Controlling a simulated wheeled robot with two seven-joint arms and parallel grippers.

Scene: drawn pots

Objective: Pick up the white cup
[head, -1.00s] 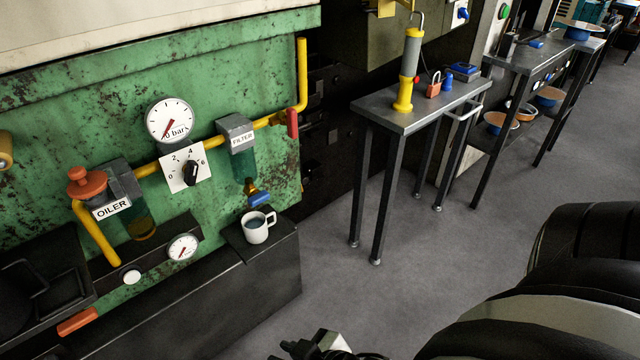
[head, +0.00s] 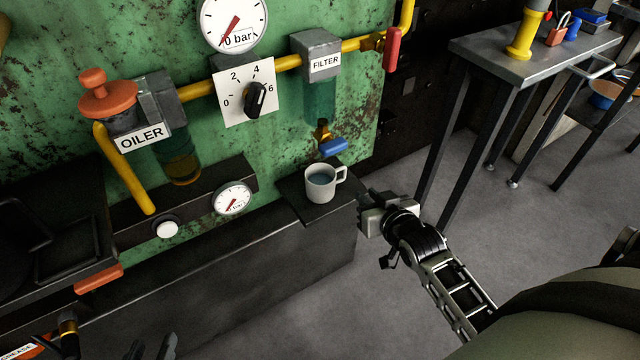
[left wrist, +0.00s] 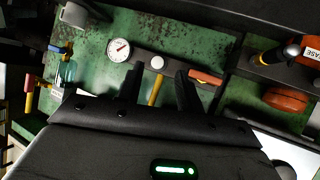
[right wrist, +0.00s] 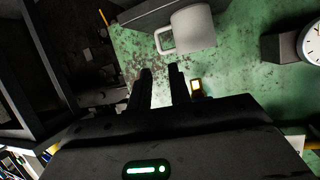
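The white cup (head: 320,183) stands upright on the dark ledge (head: 290,190) below the filter, its handle to the right and dark liquid inside. It also shows in the right wrist view (right wrist: 193,30), beyond the fingertips. My right gripper (head: 368,207) is just right of the cup and apart from it. In the right wrist view its fingers (right wrist: 160,75) are parted with nothing between them. My left gripper (head: 152,347) is at the bottom left of the head view, far from the cup. In the left wrist view its fingers (left wrist: 158,80) are open and empty.
A blue-handled valve (head: 332,147) hangs just above the cup. A gauge (head: 232,198) and a white button (head: 167,229) sit left of it. The oiler (head: 170,140) and yellow pipe (head: 285,62) are on the green wall. A metal table (head: 530,60) stands right.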

